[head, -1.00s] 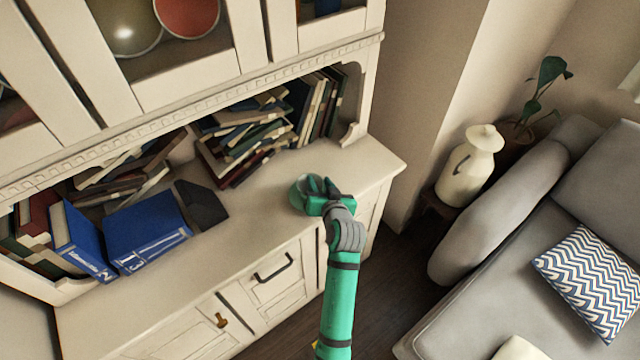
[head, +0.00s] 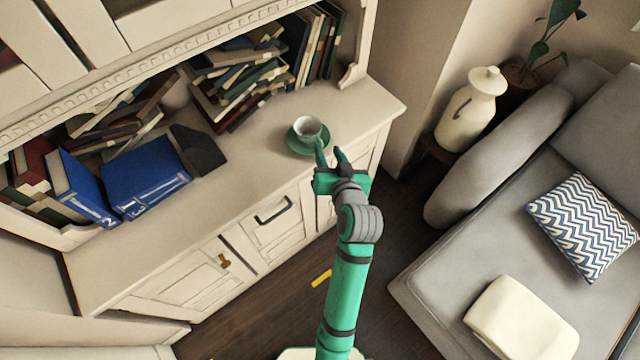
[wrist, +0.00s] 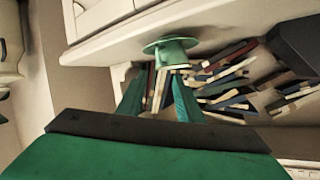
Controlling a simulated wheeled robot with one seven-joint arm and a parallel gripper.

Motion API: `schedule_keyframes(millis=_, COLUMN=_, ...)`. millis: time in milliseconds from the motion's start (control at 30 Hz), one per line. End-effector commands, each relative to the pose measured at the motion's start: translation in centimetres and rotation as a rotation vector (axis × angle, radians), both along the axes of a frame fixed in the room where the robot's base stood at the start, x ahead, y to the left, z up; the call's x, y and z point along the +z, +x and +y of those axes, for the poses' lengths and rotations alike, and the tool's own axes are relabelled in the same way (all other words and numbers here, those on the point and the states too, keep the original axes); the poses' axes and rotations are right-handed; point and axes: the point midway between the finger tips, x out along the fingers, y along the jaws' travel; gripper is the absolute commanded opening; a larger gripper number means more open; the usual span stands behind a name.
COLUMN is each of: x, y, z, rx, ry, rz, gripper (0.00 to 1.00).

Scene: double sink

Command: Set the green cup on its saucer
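The green cup (head: 307,128), pale inside, stands upright on its green saucer (head: 293,143) on the cabinet top. The cup looks roughly centred on the saucer. My gripper (head: 330,151) is just in front of the saucer, towards the cabinet's front edge, its two fingers spread and nothing between them. In the wrist view, which is upside down, the cup (wrist: 172,58) and saucer (wrist: 160,44) show beyond the open fingers (wrist: 157,82). The fingers look apart from the cup.
The cabinet top (head: 245,185) is clear around the saucer. Piled books (head: 240,80) stand behind, and a blue binder (head: 145,178) lies to the left. A cream jug (head: 468,110) and a grey sofa (head: 480,240) are at the right.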

Motion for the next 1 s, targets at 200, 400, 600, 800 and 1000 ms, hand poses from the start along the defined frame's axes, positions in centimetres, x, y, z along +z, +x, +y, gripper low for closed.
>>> schedule_keyframes(millis=200, x=-5.0, y=-5.6, z=0.3, rx=-0.076, ry=-0.026, rz=0.0, gripper=0.33)
schedule_keyframes(millis=400, x=-7.9, y=-11.7, z=0.5, rx=-0.133, ry=-0.068, rz=-0.021, gripper=0.33)
schedule_keyframes(millis=600, x=-9.1, y=-18.1, z=0.9, rx=-0.165, ry=-0.123, rz=-0.049, gripper=0.33)
schedule_keyframes(millis=800, x=-8.7, y=-24.7, z=1.5, rx=-0.17, ry=-0.179, rz=-0.085, gripper=0.33)
schedule_keyframes(millis=1000, x=-6.8, y=-30.8, z=2.4, rx=-0.153, ry=-0.231, rz=-0.129, gripper=0.33)
